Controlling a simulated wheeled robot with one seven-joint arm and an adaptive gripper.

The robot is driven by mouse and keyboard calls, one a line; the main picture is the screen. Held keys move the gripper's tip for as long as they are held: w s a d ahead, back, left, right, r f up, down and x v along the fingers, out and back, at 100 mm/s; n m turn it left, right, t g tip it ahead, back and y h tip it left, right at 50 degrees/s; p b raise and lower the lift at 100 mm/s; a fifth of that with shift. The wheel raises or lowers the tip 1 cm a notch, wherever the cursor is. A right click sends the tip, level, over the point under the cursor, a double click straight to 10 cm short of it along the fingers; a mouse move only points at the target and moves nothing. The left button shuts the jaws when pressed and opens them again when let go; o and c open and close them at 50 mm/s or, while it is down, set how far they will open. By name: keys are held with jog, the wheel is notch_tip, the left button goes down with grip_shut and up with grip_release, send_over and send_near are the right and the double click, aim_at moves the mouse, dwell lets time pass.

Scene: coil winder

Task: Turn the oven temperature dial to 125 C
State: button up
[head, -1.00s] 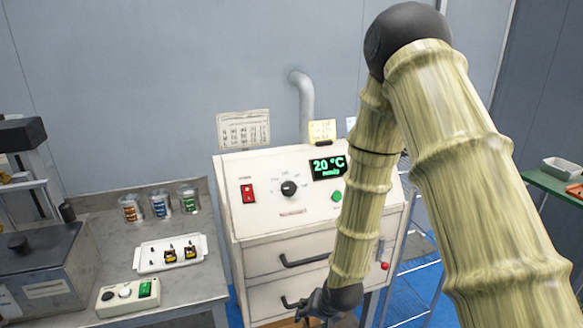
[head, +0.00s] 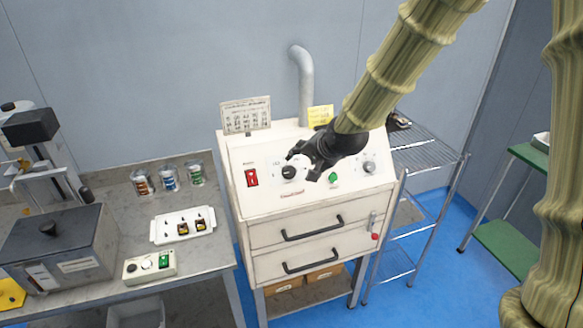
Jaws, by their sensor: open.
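The white oven (head: 265,207) stands in the middle of the head view with its sloped control panel facing me. The black temperature dial (head: 288,173) is on that panel, right of the red power switch (head: 251,178). My gripper (head: 301,165) is black and open, at the panel just right of the dial. Its fingertips overlap the dial's right edge in the picture; I cannot tell whether they touch it. The dial's pointer and part of its scale are too small or covered to read. My gripper hides the green display.
A green button (head: 333,178) and another knob (head: 369,168) sit right of my gripper. Two drawers with black handles (head: 310,228) are below. A workbench with a white tray (head: 183,226) and several cans stands left. A wire rack (head: 425,160) stands right.

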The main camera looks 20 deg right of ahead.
aim_at(291, 172)
jog(key=shift+p+x, duration=1.6)
jog(key=shift+x, duration=3.6)
jog(key=c, duration=1)
